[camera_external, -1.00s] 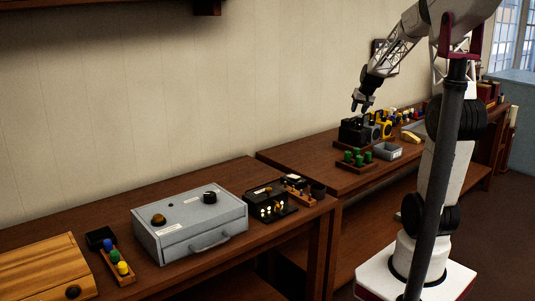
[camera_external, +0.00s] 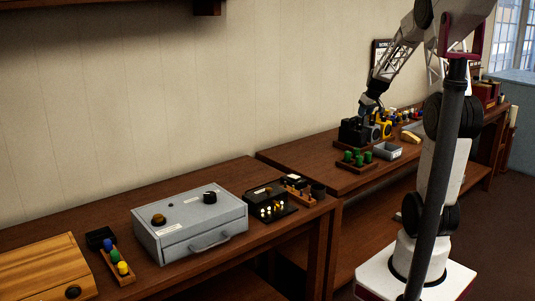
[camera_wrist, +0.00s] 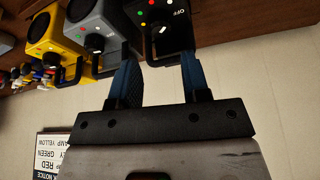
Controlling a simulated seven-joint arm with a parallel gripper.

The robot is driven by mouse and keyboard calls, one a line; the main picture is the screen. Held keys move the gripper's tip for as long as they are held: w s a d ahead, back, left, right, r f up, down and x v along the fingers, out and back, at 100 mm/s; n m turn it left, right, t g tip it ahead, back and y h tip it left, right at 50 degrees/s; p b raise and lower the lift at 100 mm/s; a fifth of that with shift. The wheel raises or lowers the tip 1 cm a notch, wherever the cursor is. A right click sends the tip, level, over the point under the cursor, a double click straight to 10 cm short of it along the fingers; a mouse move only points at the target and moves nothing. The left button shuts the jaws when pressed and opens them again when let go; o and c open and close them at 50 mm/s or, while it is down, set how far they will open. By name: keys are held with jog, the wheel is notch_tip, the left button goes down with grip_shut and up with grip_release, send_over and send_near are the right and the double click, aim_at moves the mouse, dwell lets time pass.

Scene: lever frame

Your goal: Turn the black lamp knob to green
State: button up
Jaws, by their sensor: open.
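The black lamp (camera_wrist: 170,12) is at the top of the wrist view, with its front face towards me. Its knob (camera_wrist: 160,28) has a white pointer mark, coloured dots around it and an "OFF" label; which dot it points to is hard to tell. My gripper (camera_wrist: 158,55) is open, its two blue fingers apart and nothing held between them. In the external view the black lamp (camera_external: 352,131) stands on the far bench, with my gripper (camera_external: 367,111) just above the lamps.
A grey lamp (camera_wrist: 92,14) and a yellow lamp (camera_wrist: 43,38) stand beside the black one, close to a finger. Green pegs in a rack (camera_external: 358,168) and a grey tray (camera_external: 388,154) lie in front. A sign (camera_wrist: 52,155) hangs on the wall.

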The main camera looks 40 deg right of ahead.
aim_at(360, 125)
jog(key=shift+x, duration=3.85)
jog(key=shift+c, duration=0.4)
jog(key=c, duration=0.6)
jog(key=shift+o, duration=0.2)
jog(key=shift+n, duration=0.3)
jog(key=shift+d+n+y, duration=0.15)
jog(key=shift+n+y, duration=0.55)
jog(key=shift+n, duration=1)
jog(key=shift+n+g+y, duration=0.4)
jog(key=shift+n+y, duration=0.5)
jog(key=shift+n, duration=1.6)
